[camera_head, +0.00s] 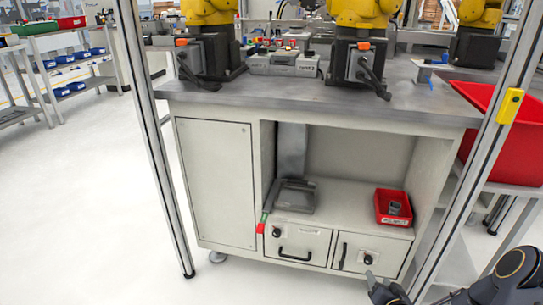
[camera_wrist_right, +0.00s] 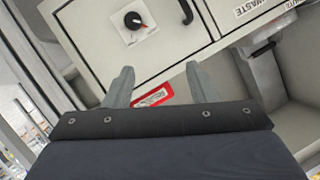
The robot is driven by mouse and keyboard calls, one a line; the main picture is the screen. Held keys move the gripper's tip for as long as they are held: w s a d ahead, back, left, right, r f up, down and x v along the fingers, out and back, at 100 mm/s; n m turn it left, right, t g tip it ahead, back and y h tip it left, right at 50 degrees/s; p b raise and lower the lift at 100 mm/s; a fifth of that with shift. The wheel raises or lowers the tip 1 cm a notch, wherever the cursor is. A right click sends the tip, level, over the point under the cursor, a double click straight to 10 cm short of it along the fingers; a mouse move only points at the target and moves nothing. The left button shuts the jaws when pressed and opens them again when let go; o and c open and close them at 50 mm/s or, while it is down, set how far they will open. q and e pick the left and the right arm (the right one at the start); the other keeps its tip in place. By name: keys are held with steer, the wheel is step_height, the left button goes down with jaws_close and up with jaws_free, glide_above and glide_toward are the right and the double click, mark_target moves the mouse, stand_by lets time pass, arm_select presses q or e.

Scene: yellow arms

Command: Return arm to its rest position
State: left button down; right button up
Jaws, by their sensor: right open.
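My right arm comes in from the lower right in the head view. Its gripper (camera_head: 380,286) is in front of the lower edge of the right drawer (camera_head: 372,254). In the right wrist view the two grey fingers of this gripper (camera_wrist_right: 160,82) are spread apart with nothing between them. Whether the fingers touch the drawer cannot be told. My left gripper is not in view.
A workbench (camera_head: 300,95) with yellow robot arms stands ahead. A red bin (camera_head: 394,207) sits on its lower shelf, beside a grey device (camera_head: 296,196). A metal post (camera_head: 470,175) stands close to my right arm.

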steer(key=s+a+r+n+g, duration=0.1)
steer(key=s+a+r+g, duration=0.3)
steer(key=r, duration=0.6)
steer(key=s+d+r+n+g, duration=0.1)
steer(key=s+r, duration=0.4)
steer(key=r, duration=0.6)
steer(key=s+a+r+n+g+y, duration=0.15)
steer(key=s+a, duration=0.35)
steer(key=s, duration=0.6)
steer(key=s+a+r+g+y, duration=0.25)
steer(key=s+a, duration=0.25)
steer(key=s, duration=0.5)
step_height(320, 180, up, 38)
steer(key=p, duration=3.7)
steer(key=shift+d, duration=0.25)
steer(key=shift+f, duration=0.1)
